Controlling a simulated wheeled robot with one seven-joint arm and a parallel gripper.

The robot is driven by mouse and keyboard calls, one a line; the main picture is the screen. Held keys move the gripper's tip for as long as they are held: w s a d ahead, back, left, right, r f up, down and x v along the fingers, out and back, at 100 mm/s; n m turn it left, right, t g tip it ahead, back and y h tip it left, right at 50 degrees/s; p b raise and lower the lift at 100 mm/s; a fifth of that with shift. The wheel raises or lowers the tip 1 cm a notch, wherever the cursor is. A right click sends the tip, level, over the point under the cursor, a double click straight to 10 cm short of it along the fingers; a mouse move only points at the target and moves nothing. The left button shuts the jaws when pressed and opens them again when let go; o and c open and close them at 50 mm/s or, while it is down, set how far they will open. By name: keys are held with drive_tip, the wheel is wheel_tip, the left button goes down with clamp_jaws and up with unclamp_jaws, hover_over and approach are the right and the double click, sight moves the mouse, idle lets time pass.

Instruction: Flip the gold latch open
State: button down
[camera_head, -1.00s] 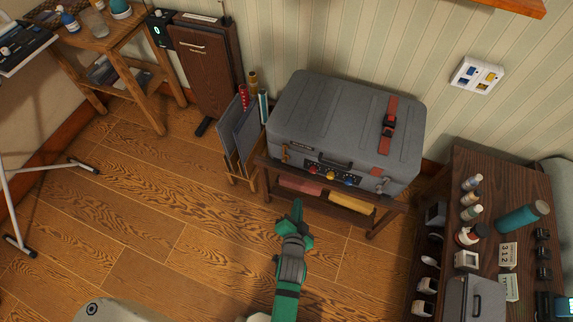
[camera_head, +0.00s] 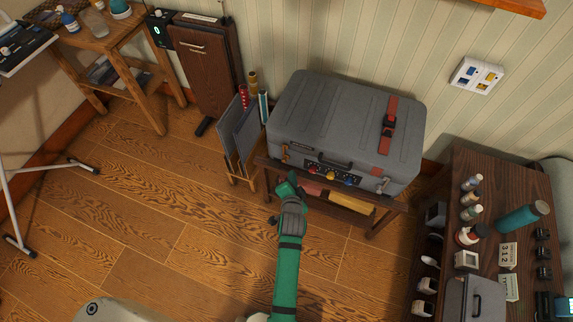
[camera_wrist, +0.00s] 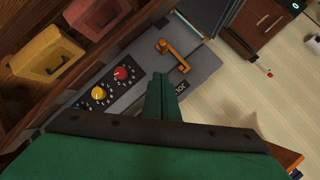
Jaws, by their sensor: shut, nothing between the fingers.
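The grey suitcase (camera_head: 345,115) lies closed on a low dark wooden stand. A gold latch (camera_head: 285,154) is on the left of its front face; in the wrist view the latch (camera_wrist: 173,55) shows as an orange-gold lever on the grey panel. A second small latch (camera_head: 382,185) is at the front right. My gripper (camera_head: 285,182) is just in front of and below the left latch. In the wrist view my shut, empty gripper (camera_wrist: 160,80) points toward the latch, with a small visible gap. Any contact cannot be told.
Red and yellow knobs (camera_wrist: 121,73) sit on the front panel beside the latch. A rack of grey panels (camera_head: 236,130) stands close on the left. A dark side table (camera_head: 495,195) stands right.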

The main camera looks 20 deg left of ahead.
approach(287, 158)
drive_tip(key=w+d+r, duration=0.1)
drive_tip(key=w+d, duration=0.1)
drive_tip(key=a+f, duration=0.1)
drive_tip(key=w+a+f, duration=0.1)
drive_tip(key=a, duration=0.1)
drive_tip(key=shift+w+f, duration=0.1)
drive_tip(key=shift+f, duration=0.1)
